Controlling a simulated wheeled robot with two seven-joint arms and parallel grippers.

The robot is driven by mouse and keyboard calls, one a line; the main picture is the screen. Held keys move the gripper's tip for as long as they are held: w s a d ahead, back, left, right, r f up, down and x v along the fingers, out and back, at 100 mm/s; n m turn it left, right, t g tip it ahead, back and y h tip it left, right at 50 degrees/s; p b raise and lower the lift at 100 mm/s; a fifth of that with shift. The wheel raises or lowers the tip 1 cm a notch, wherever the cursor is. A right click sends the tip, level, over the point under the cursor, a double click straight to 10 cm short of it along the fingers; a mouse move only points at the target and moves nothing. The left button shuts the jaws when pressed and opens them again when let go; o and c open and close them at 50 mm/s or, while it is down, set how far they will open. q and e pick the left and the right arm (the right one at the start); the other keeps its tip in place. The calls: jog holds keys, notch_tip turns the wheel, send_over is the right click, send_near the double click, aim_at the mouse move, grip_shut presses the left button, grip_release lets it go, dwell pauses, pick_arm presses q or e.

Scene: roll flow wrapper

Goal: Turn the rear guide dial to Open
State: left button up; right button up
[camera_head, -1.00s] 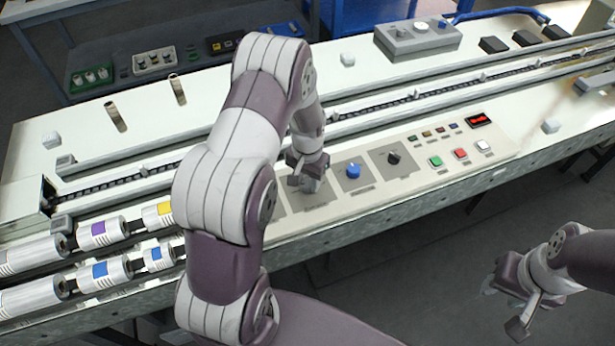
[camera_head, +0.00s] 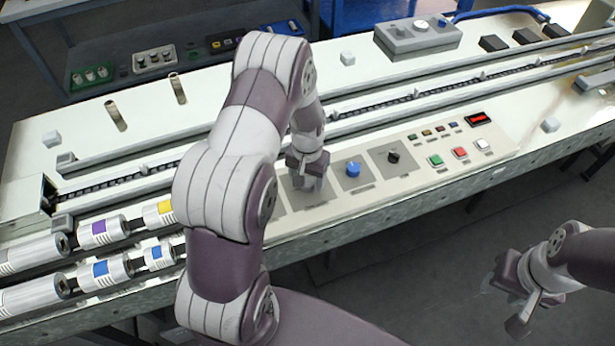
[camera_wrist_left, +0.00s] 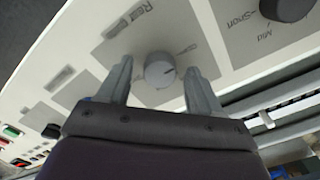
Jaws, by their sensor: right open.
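A round grey dial (camera_wrist_left: 159,72) with a dark pointer mark sits on a grey plate of the control panel in the left wrist view. My left gripper (camera_wrist_left: 160,66) is open, with one finger on each side of the dial and visible gaps between. Lettering beside the dial is partly legible, starting "Rel"; I cannot read an "Open" mark. In the head view my left gripper (camera_head: 307,178) is low over the panel (camera_head: 328,208), left of the blue knob, and hides the dial. My right gripper (camera_head: 506,306) is open and empty, off the front of the bench.
A blue knob (camera_head: 353,170) and a black knob (camera_head: 393,157) stand to the right. Green (camera_head: 435,161), red (camera_head: 460,153) and white (camera_head: 483,145) buttons follow. Rails run behind the panel.

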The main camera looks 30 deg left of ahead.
aim_at(307, 182)
pick_arm(q)
notch_tip(307, 182, up, 13)
jog(key=b, duration=0.1)
jog(key=shift+f, duration=0.15)
dwell(0.5)
jog(key=s+d, duration=0.4)
jog(key=s, duration=0.2)
jog(key=s+d+r+m+t, duration=0.1)
jog(key=s+d, duration=0.3)
jog(key=s, duration=0.3)
jog(key=shift+s+d+r, duration=0.25)
jog(key=shift+s+r, duration=0.05)
